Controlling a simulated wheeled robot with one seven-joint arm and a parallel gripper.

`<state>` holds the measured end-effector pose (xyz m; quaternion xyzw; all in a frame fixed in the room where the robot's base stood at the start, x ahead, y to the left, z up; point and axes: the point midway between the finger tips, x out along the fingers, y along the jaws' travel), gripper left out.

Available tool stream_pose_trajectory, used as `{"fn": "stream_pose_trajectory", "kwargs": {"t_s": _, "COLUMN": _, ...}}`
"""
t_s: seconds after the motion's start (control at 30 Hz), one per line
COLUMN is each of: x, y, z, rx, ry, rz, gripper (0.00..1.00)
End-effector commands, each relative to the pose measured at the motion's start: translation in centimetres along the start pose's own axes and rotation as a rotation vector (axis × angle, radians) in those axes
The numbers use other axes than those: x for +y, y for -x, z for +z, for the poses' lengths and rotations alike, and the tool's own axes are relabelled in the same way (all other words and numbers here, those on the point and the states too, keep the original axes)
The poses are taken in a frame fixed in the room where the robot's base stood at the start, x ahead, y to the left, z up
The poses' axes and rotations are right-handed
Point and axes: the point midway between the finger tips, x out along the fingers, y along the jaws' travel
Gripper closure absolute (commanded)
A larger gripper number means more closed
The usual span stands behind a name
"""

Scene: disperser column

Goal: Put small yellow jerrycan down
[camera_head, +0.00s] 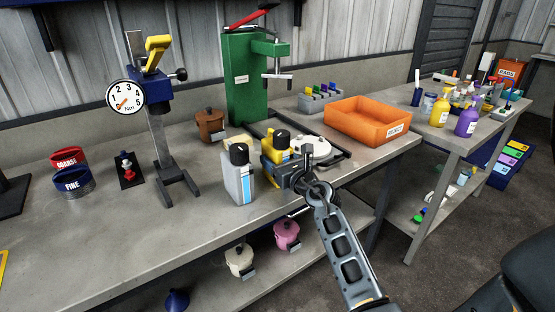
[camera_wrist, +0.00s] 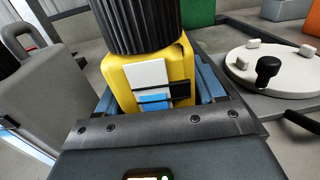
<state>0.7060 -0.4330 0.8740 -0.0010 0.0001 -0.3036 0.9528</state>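The small yellow jerrycan (camera_head: 269,143) has a black ribbed cap and a white and blue label. It is upright over the grey bench, partly hidden by my gripper in the head view. In the wrist view the jerrycan (camera_wrist: 173,68) sits between the two blue fingers of my gripper (camera_wrist: 160,90), which look closed against its sides. My gripper (camera_head: 286,170) reaches it from the front right. I cannot tell whether the jerrycan's base touches the bench (camera_head: 110,220).
A grey jerrycan (camera_head: 238,180) stands close to the left. A white round lid (camera_head: 312,147) lies on a dark frame to the right. An orange bin (camera_head: 366,122) and a green press (camera_head: 243,80) stand behind.

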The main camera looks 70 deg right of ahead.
Motion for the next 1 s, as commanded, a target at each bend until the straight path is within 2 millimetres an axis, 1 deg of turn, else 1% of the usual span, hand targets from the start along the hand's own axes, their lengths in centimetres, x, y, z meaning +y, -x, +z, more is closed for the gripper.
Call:
{"fn": "stream_pose_trajectory", "kwargs": {"t_s": 0.03, "x": 0.0, "y": 0.0, "z": 0.1, "rx": 0.000, "ry": 0.000, "rz": 0.000, "gripper": 0.27}}
{"fn": "stream_pose_trajectory", "kwargs": {"t_s": 0.2, "x": 0.0, "y": 0.0, "z": 0.1, "rx": 0.000, "ry": 0.000, "rz": 0.000, "gripper": 0.11}}
{"fn": "stream_pose_trajectory", "kwargs": {"t_s": 0.53, "x": 0.0, "y": 0.2, "z": 0.4, "rx": 0.000, "ry": -0.001, "rz": 0.000, "gripper": 0.11}}
{"fn": "stream_pose_trajectory", "kwargs": {"t_s": 0.67, "x": 0.1, "y": 1.9, "z": 0.1, "rx": 0.002, "ry": -0.001, "rz": 0.001, "gripper": 0.11}}
{"fn": "stream_pose_trajectory", "kwargs": {"t_s": 1.0, "x": 0.1, "y": 8.8, "z": 0.1, "rx": 0.002, "ry": -0.001, "rz": 0.002, "gripper": 0.11}}
